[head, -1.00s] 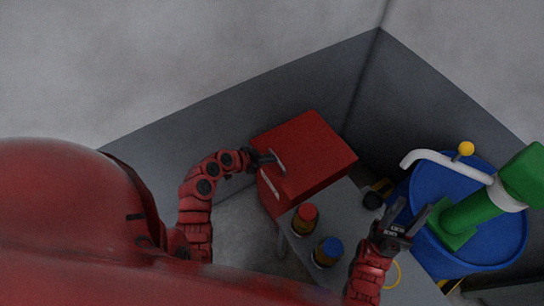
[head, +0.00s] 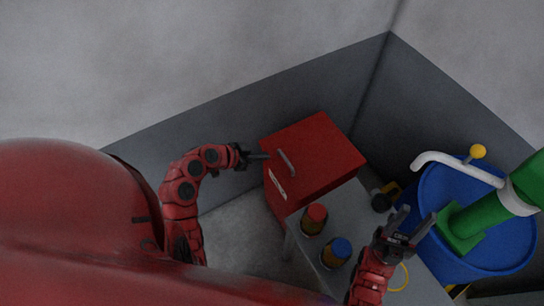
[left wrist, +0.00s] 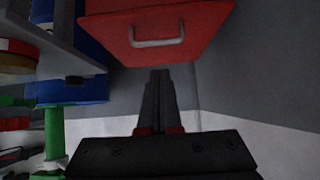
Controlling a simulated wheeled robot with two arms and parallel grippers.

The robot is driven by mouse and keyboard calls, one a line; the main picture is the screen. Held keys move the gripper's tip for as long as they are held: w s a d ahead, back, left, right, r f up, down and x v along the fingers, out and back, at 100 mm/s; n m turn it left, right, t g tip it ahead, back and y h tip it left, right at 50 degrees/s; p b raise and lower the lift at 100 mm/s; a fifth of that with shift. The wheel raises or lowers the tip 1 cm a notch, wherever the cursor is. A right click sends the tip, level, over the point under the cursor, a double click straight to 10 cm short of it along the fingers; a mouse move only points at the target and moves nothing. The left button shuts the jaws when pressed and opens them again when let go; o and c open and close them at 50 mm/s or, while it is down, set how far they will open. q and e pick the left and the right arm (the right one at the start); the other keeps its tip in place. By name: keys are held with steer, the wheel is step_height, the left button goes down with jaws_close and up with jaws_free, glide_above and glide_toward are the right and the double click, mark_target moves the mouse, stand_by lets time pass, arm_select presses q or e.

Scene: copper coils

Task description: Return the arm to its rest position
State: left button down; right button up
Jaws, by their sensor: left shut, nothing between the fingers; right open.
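My left gripper (head: 262,156) is shut and empty. In the head view its fingertips are at the left edge of the red box (head: 310,160); I cannot tell if they touch it. The box has a metal handle (head: 288,162) on its lid, and the lid looks shut. In the left wrist view the shut fingers (left wrist: 160,75) point toward the box (left wrist: 200,25), whose handle (left wrist: 157,42) is just above them. My right gripper (head: 411,226) is open over the grey table's right side, beside the blue drum, with nothing seen between its fingers.
A coil with a red top (head: 315,212) and one with a blue top (head: 340,246) stand on the grey table (head: 350,205). At right is the blue drum (head: 500,245) with a green cylinder (head: 490,212) and a white pipe (head: 455,163). Grey walls stand behind. Floor left of the table is clear.

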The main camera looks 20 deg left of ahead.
arm_select(q)
steer(key=v, duration=0.3)
steer(key=shift+s+f, duration=0.1)
steer(key=shift+s, duration=0.1)
